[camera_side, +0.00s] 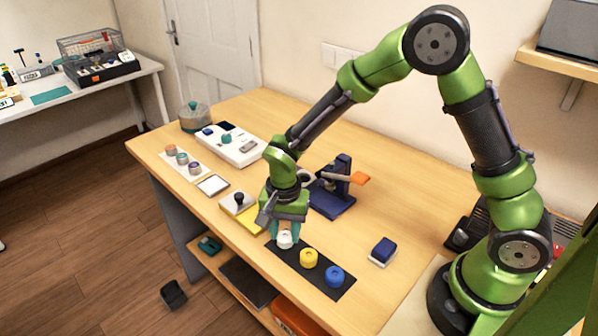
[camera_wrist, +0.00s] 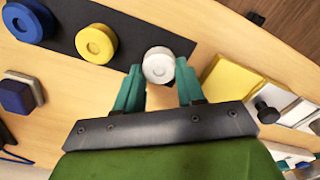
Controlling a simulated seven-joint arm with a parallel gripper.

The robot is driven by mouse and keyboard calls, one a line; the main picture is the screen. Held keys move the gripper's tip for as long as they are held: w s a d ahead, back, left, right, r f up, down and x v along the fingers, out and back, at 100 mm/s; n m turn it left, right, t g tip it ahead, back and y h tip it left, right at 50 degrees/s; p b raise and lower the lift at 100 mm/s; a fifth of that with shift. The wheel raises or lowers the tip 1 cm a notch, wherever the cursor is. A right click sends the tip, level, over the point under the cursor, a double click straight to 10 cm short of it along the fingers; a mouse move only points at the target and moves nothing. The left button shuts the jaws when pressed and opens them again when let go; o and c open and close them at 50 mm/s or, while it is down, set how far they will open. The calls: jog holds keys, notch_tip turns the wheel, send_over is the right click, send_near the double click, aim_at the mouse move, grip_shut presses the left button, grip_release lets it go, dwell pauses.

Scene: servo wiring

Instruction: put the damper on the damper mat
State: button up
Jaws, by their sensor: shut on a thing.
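My gripper (camera_side: 285,232) points down at the left end of a dark mat (camera_side: 318,277). Its teal fingers are shut on a white round piece (camera_side: 286,241). In the wrist view the white piece (camera_wrist: 158,66) sits between the fingertips, at the end of the dark mat (camera_wrist: 142,22). I cannot tell whether it touches the mat. A yellow round piece (camera_side: 308,258) and a blue round piece (camera_side: 335,276) stand on the same mat. No label shows which thing is the damper or its mat.
A black knob (camera_side: 239,198) on a white plate and a yellow pad (camera_side: 250,222) lie close left of my gripper. A dark blue stand (camera_side: 332,203) with an orange-tipped arm is behind. A blue block (camera_side: 383,250) sits to the right. The table's front edge is near.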

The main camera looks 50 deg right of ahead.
aim_at(285, 235)
jog(key=shift+f, duration=0.15)
jog(key=o, duration=1)
jog(key=shift+o, duration=0.2)
notch_tip(285, 235, up, 12)
jog(key=s+d+r+n+t+y, duration=0.2)
jog(key=s+d+r+n+t, duration=0.5)
jog(key=s+r, duration=0.4)
jog(key=shift+s+d+r+n, duration=0.35)
jog(key=shift+s+d, duration=0.35)
jog(key=shift+s, duration=1.15)
jog(key=shift+r, duration=0.1)
